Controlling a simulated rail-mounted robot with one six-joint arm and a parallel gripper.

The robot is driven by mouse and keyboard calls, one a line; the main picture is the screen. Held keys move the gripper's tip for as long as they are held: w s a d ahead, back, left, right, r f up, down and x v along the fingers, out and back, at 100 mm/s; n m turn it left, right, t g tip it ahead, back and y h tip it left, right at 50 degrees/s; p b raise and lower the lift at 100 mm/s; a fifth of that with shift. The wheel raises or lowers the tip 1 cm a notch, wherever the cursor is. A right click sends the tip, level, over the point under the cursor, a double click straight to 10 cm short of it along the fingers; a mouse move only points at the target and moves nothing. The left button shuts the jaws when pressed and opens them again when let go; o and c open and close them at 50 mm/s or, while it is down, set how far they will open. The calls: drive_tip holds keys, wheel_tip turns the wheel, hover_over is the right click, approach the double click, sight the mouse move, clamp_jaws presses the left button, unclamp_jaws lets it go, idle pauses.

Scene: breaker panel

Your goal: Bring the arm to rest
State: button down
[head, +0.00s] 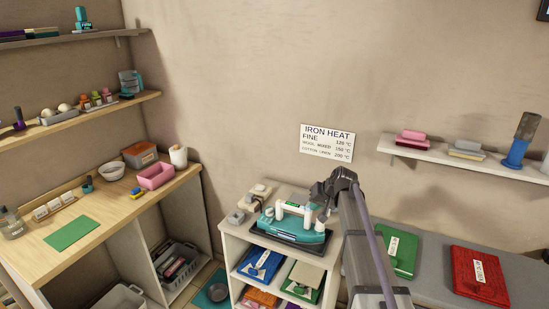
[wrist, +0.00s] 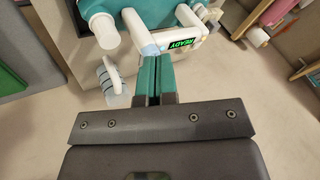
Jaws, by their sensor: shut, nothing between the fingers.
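My arm reaches in from the lower right in the head view and bends down at its top. My gripper (head: 322,209) hangs at the right end of a teal and white iron station (head: 297,236) on the low white shelf unit (head: 232,228). In the wrist view my gripper (wrist: 154,60) has its two teal fingers pressed together with nothing between them.
Folded cloths, blue (head: 260,265) and others, lie in the unit's compartments. A grey bench with a green book (head: 401,252) and a red book (head: 479,276) is at right. A wall shelf (head: 455,162) is above it. A wooden counter (head: 110,218) is at left.

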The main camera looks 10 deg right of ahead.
drive_tip(key=s+a+f+g+h+b, duration=0.1)
drive_tip(key=s+a+f, duration=0.1)
drive_tip(key=s, duration=0.8)
drive_tip(key=s+a+f+n+g+h+b, duration=0.1)
drive_tip(key=s+a+f+g+b, duration=0.1)
drive_tip(key=s, duration=0.9)
drive_tip(key=s+a+f+n+g+h+b, duration=0.1)
drive_tip(key=s+a+f+g+h+b, duration=0.1)
drive_tip(key=s, duration=0.9)
wheel_tip(320, 180, down, 2)
drive_tip(key=shift+a+f, duration=0.1)
drive_tip(key=shift+a, duration=0.4)
